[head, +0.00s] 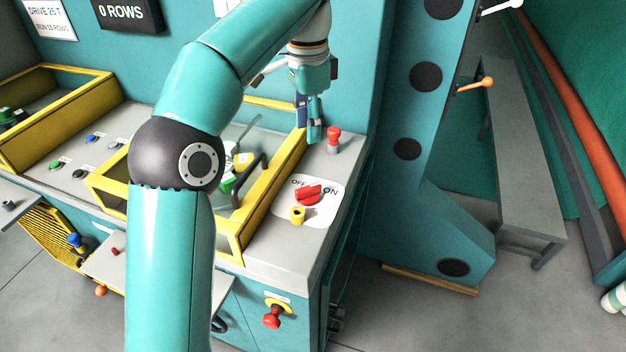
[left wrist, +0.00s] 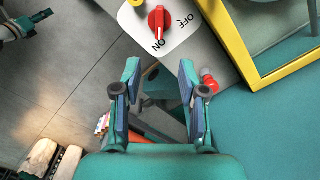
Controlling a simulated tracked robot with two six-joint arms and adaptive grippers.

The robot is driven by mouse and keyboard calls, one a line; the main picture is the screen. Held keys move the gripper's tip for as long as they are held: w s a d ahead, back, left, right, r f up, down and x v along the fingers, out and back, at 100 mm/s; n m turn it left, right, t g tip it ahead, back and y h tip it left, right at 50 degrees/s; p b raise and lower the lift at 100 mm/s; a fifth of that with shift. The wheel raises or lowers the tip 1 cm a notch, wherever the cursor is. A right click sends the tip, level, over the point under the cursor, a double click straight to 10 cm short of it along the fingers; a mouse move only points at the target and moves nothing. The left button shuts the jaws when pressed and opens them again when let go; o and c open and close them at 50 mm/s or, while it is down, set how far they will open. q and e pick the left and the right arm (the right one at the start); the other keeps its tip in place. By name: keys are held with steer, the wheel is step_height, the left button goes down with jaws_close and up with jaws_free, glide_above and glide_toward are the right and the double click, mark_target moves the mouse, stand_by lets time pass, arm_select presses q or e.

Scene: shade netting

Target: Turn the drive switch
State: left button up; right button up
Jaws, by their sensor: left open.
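The drive switch is a red knob (head: 308,195) on a white plate marked OFF and ON, on the grey panel's right end. Its long handle lies in line with the word ON; the knob also shows at the top of the left wrist view (left wrist: 157,20). My left gripper (head: 309,130) hangs behind the switch, beside a red button, apart from the knob. In the left wrist view its jaws (left wrist: 160,90) are open and empty, the switch beyond their tips. A teal and dark part (left wrist: 27,23), which looks like my right gripper, shows at the upper left; its jaws are unclear.
The red button (head: 333,139) stands close to the left gripper. A yellow-framed guard (head: 262,205) borders the switch on the left, with a small yellow part (head: 297,214) in front. A teal upright (head: 408,150) rises to the right. A red emergency knob (head: 272,318) is below.

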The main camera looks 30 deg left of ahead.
mark_target(308, 187)
arm_select(q)
step_height(308, 187, down, 14)
steer(key=b, duration=0.3)
steer(key=shift+s+f+b, duration=0.1)
steer(key=shift+f+b, duration=0.05)
steer(key=shift+b, duration=0.25)
steer(key=shift+f, duration=0.6)
jaws_close()
steer(key=shift+a, duration=0.1)
